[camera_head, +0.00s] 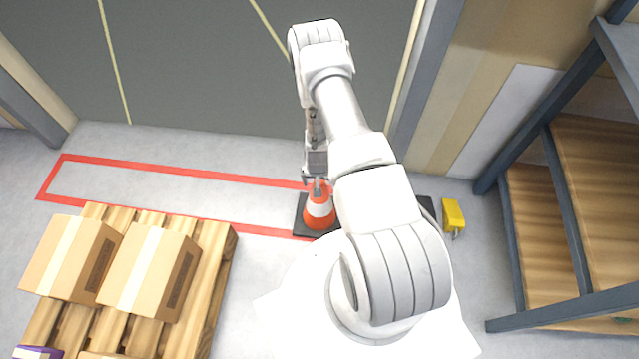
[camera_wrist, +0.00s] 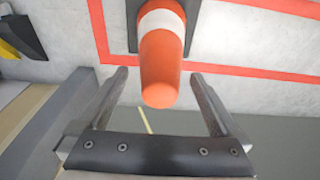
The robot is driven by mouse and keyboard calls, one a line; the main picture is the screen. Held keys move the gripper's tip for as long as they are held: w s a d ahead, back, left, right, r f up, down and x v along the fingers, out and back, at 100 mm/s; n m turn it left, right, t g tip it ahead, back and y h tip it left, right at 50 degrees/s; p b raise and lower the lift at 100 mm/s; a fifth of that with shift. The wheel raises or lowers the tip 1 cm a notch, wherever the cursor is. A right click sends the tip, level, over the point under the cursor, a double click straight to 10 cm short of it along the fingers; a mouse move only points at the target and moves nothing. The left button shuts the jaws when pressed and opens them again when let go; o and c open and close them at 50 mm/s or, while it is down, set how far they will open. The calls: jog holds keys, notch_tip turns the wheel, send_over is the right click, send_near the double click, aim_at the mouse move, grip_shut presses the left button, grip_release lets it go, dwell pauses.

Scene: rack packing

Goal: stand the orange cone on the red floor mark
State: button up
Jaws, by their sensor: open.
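The orange cone (camera_head: 320,213) with a white band and a dark square base stands upright on the floor. Its base is at the right end of the red floor mark (camera_head: 180,173), a long taped outline. In the wrist view, the cone (camera_wrist: 161,70) points toward the camera, and red tape (camera_wrist: 260,73) runs beside its base. The base's far edge is cut off there. My gripper (camera_head: 317,187) is over the cone's top. In the wrist view its fingers (camera_wrist: 160,75) are open, one on each side of the cone's tip, with gaps on both sides.
A wooden pallet (camera_head: 222,262) with cardboard boxes (camera_head: 150,265) stands at the lower left. A yellow object (camera_head: 453,214) lies on the floor to the right, near a shelf rack (camera_head: 545,180). A doorway with dark floor (camera_head: 200,70) lies beyond the mark. The outline's left part is clear.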

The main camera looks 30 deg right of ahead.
jog(key=r+p, duration=0.1)
jog(key=r, duration=0.2)
jog(key=r+p, duration=0.1)
jog(key=r, duration=0.3)
jog(key=s+a+r+p, duration=0.1)
jog(key=r, duration=0.2)
jog(key=shift+s+r+p, duration=0.1)
jog(key=shift+r+p, duration=0.15)
jog(key=shift+p, duration=0.05)
jog(key=w+a+r+n+t+y, duration=0.1)
jog(key=w+a+r+n, duration=0.15)
jog(key=r, duration=1.45)
jog(key=w+a+r+n+t, duration=0.1)
jog(key=w+a+r, duration=0.2)
jog(key=r, duration=1.4)
jog(key=s+a+r+n+t, duration=0.1)
jog(key=s+r, duration=0.3)
jog(key=r, duration=0.2)
jog(key=s+a+r, duration=0.2)
jog(key=s+r, duration=0.1)
jog(key=r, duration=0.3)
jog(key=s+a+r+n, duration=0.1)
jog(key=s+r, duration=0.3)
jog(key=s, duration=0.4)
jog(key=s+r+n+t, duration=0.1)
jog(key=s+r, duration=0.4)
jog(key=s, duration=0.3)
jog(key=shift+a, duration=0.35)
